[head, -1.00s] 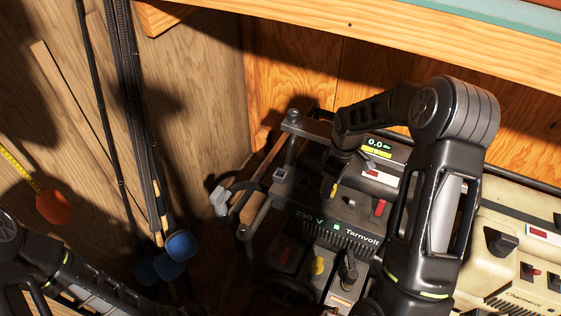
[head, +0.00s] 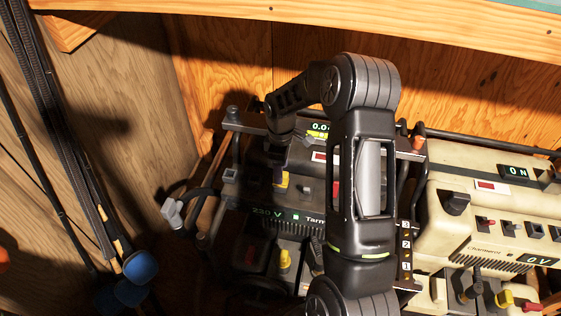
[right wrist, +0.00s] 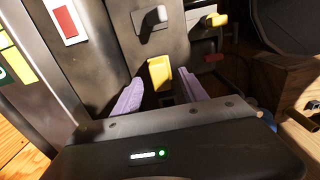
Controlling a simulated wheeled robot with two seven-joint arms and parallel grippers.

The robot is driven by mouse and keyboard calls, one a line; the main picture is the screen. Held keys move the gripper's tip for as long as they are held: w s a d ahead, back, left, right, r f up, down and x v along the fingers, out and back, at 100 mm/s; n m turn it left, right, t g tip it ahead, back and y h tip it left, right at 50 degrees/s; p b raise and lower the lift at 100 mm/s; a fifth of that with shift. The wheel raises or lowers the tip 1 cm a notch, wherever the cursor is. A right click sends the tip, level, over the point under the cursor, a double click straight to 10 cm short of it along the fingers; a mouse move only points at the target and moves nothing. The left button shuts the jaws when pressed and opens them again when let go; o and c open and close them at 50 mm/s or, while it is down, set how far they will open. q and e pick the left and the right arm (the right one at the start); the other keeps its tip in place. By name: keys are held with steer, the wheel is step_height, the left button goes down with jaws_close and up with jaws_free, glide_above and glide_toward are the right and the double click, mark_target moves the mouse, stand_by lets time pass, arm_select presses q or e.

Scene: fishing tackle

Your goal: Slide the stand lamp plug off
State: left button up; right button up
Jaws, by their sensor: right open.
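No label naming the stand lamp plug is readable in these views. My right gripper (right wrist: 160,92) is open, with its two pale purple fingertips on either side of a yellow piece (right wrist: 160,73) on a dark panel. I cannot tell whether they touch it. The yellow piece also shows in the head view (head: 281,179), just below the gripper, on the dark "230 V" unit (head: 240,190). A second yellow piece (head: 285,259) sits lower on that unit. A grey plug-like end (head: 172,212) on a black cable hangs at the unit's left. My left gripper is out of view.
A cream unit (head: 437,190) with a black knob, several switches and an "ON" display stands to the right. A wooden beam (head: 330,22) runs above. Black rods (head: 60,130) and blue pieces (head: 140,267) are at the left. My right arm hides part of the dark unit.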

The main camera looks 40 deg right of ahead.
steer(key=shift+f, duration=1.75)
jaws_close()
